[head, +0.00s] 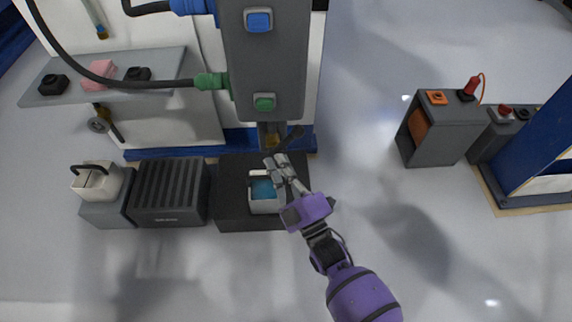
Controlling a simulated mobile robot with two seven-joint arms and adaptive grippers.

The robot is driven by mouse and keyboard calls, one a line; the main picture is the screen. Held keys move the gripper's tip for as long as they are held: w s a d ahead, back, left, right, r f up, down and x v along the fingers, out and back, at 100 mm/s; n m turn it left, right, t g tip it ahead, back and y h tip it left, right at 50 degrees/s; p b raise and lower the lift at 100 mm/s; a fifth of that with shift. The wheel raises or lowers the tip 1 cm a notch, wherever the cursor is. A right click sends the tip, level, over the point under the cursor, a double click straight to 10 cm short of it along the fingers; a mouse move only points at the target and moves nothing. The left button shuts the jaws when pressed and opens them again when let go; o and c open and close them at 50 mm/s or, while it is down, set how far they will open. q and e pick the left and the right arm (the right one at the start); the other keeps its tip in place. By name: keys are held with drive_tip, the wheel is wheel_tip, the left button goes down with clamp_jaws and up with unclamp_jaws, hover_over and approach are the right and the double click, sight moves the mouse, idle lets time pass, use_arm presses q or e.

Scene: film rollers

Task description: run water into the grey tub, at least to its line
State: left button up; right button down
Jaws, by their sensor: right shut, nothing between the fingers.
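Blue water (263,189) shows inside the tub. I cannot make out the line or tell the water's level against it. A dark lever (292,138) sticks out to the right of the tap. My right gripper (279,163) is shut and empty, just below the tap and lever and over the tub's back right edge. I cannot tell whether it touches the lever. A running stream cannot be made out. My left gripper is not in view.
The tap hangs under a grey column (266,60) with blue and green fittings. Left of the black block (232,190) are a ribbed dark box (170,190) and a white handled container (97,183). A grey cabinet (440,130) stands at right. The floor in front is clear.

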drive_tip(key=r+b, duration=0.1)
drive_tip(key=r, duration=0.1)
hover_over(283, 145)
drive_tip(key=s+a, duration=0.4)
drive_tip(key=shift+w+d+f+b, duration=0.25)
drive_tip(key=shift+d+f+b, duration=0.25)
drive_tip(key=shift+d, duration=0.4)
drive_tip(key=shift+w+d+f+b, duration=0.2)
drive_tip(key=shift+d+f+b, duration=0.05)
drive_tip(key=shift+d+f, duration=0.55)
drive_tip(key=shift+r, duration=0.1)
drive_tip(key=shift+d, duration=0.1)
drive_tip(key=shift+d+m, duration=0.2)
drive_tip(key=shift+m, duration=0.3)
